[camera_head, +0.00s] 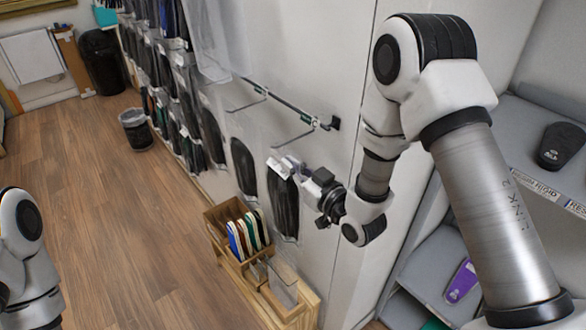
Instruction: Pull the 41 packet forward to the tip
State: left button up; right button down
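A clear packet with black insoles (284,208) hangs against the white wall from a wall hook (305,137). Another such packet (243,165) hangs just left of it. The size numbers are too small to read, so I cannot tell which one is 41. My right gripper (282,166) reaches in from the right, with its fingers at the top of the right packet. I cannot tell whether the fingers are closed on it. Of my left arm only a part shows at the left edge; its gripper is out of view.
A wooden box (228,215) with several coloured insoles stands on a low wooden stand below the packets. More packets hang along the wall to the left. Grey shelves (516,120) with insoles stand at the right.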

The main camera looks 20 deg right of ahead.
jog(key=c, duration=1.8)
grip_release()
jog(key=shift+w+d, duration=0.1)
jog(key=shift+w, duration=0.05)
jog(key=o, duration=0.6)
jog(key=shift+c, duration=0.2)
jog(key=v, duration=0.7)
jog(key=shift+s, duration=0.3)
